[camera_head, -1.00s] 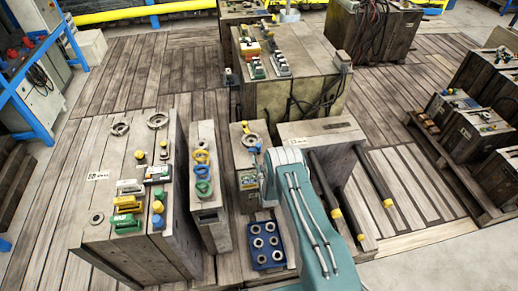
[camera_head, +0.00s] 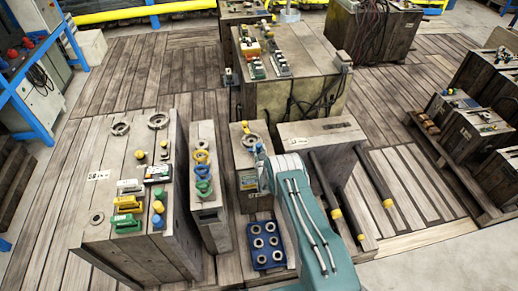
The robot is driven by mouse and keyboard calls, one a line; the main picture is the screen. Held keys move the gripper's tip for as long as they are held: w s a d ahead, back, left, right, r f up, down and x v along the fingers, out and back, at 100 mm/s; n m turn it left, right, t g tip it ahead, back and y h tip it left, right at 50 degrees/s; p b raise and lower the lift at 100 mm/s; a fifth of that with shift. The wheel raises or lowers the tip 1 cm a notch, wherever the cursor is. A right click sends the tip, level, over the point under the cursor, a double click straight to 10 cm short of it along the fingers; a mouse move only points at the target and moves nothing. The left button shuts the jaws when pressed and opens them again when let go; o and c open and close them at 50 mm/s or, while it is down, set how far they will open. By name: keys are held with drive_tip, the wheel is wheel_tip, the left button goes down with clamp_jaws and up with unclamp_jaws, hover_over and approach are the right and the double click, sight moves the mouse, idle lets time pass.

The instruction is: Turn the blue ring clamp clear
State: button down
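A column of ring-shaped clamps sits on top of the narrow wooden-sided block (camera_head: 208,216) in the middle. A yellow ring (camera_head: 201,157), a blue ring (camera_head: 202,171) and a green ring (camera_head: 204,188) lie one behind another, close together. They are small, so their handle angles are hard to read. My teal arm reaches in from the bottom right, and its far end is over the block to the right of the rings. My gripper's fingers are hidden behind the arm, so I cannot see whether they touch anything. A gap shows between the arm and the rings.
A wide block (camera_head: 120,250) on the left carries coloured clamps, knobs and metal rings. A blue tray (camera_head: 268,266) with several round holes stands in front of the right block. Dark bars with yellow ends (camera_head: 388,203) stick out on the right.

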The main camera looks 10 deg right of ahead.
drive_tip(key=shift+d+y, duration=0.1)
drive_tip(key=shift+y, duration=0.2)
drive_tip(key=shift+d+r+n+y, duration=0.1)
drive_tip(key=shift+n+y, duration=0.7)
drive_tip(key=shift+y, duration=0.1)
drive_tip(key=shift+n+y, duration=0.7)
drive_tip(key=shift+y, duration=0.4)
drive_tip(key=shift+g, duration=0.3)
drive_tip(key=shift+w, duration=0.1)
drive_tip(key=shift+c, duration=2)
unclamp_jaws()
drive_tip(key=v, duration=1.2)
